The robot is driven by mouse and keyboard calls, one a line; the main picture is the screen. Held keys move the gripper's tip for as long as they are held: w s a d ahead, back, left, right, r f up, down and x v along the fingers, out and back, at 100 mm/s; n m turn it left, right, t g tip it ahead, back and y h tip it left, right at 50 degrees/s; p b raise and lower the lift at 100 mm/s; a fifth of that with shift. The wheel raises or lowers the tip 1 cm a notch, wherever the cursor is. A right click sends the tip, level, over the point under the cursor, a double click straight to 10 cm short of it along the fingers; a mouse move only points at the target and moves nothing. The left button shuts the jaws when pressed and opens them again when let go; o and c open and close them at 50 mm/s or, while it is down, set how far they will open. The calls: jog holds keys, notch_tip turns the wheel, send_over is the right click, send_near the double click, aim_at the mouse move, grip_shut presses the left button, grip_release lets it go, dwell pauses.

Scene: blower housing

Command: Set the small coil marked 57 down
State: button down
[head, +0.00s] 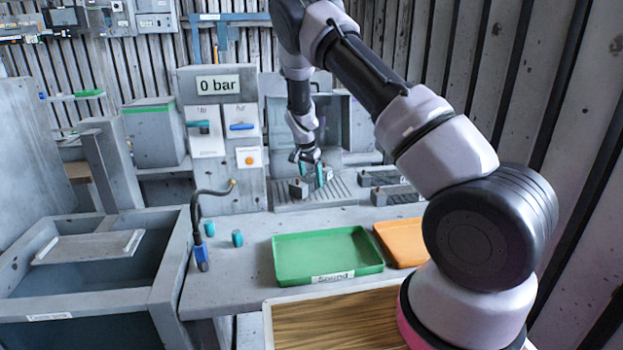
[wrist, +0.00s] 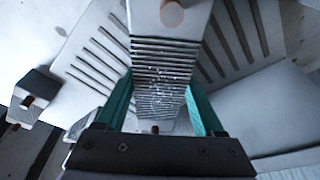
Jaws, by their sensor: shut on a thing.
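The coil in my gripper is a grey finned block with a round copper-coloured end, seen in the wrist view (wrist: 165,75). My gripper (wrist: 158,108) is shut on it, with a teal finger on each side. In the head view my gripper (head: 311,174) is low over the grey slotted bench top (head: 335,192). The slots also show around the coil in the wrist view. I cannot tell whether the coil touches the bench. The number 57 cannot be read.
Other grey blocks (head: 385,179) lie right of my gripper. A green tray (head: 327,256) labelled "Sound" and an orange tray (head: 402,240) stand in front. A "0 bar" panel (head: 218,84) stands behind left. A bent hose (head: 194,208) and deep basin (head: 165,243) are at left.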

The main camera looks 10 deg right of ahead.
jog(key=shift+f, duration=0.3)
grip_release()
